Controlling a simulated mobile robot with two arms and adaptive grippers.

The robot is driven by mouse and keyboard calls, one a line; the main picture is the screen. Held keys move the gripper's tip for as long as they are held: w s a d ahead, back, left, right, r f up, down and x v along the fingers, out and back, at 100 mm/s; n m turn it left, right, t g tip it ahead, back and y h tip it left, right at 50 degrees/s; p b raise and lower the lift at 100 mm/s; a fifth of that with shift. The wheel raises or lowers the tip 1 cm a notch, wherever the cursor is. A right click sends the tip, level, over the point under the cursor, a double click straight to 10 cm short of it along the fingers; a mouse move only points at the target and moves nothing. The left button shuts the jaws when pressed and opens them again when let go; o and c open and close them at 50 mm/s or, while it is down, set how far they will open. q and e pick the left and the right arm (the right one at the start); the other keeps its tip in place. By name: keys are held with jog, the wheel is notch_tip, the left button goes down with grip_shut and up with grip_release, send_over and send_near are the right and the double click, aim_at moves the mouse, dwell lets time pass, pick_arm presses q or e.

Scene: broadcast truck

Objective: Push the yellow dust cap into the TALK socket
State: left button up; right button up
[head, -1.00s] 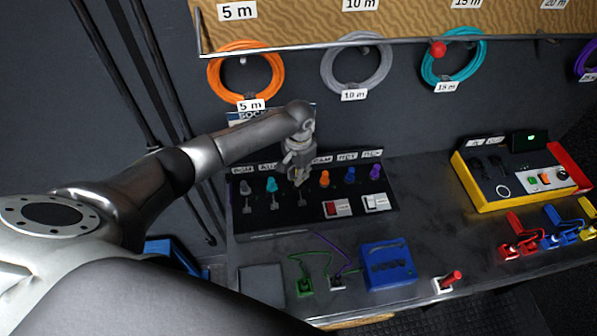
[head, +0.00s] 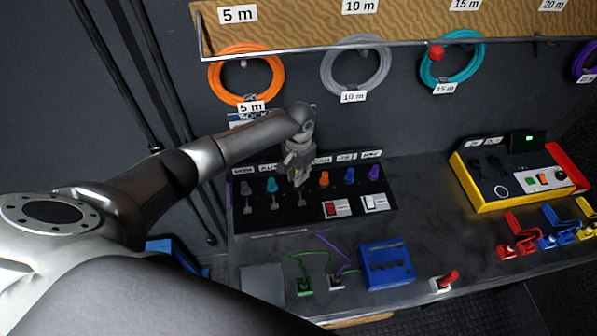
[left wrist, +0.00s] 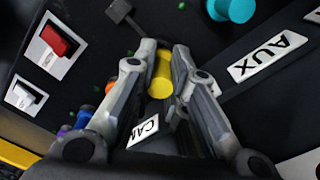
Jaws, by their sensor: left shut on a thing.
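My left gripper (head: 299,182) is at the black socket panel (head: 285,221), between the cyan and orange pieces. In the left wrist view it is shut on a yellow cylindrical piece, the yellow dust cap (left wrist: 160,77). The cap sits between the fingertips, close to the panel face; how deep it sits in a socket I cannot tell. My right gripper is not in view.
Several coloured pieces stand in a row, including cyan (head: 271,185) and orange (head: 323,179). A red switch (head: 336,207) and small levers lie below them. A blue box (head: 386,266) and a yellow-edged console (head: 515,172) stand on the bench. Cable coils hang above.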

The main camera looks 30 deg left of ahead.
pick_arm(q)
jog(key=shift+f+b, duration=0.75)
jog(key=shift+f, duration=0.45)
jog(key=o, duration=0.8)
jog(key=shift+o, duration=0.2)
jog(key=shift+r, duration=0.15)
notch_tip(320, 180, up, 12)
jog(key=shift+f, duration=0.1)
jog(key=shift+f, duration=0.1)
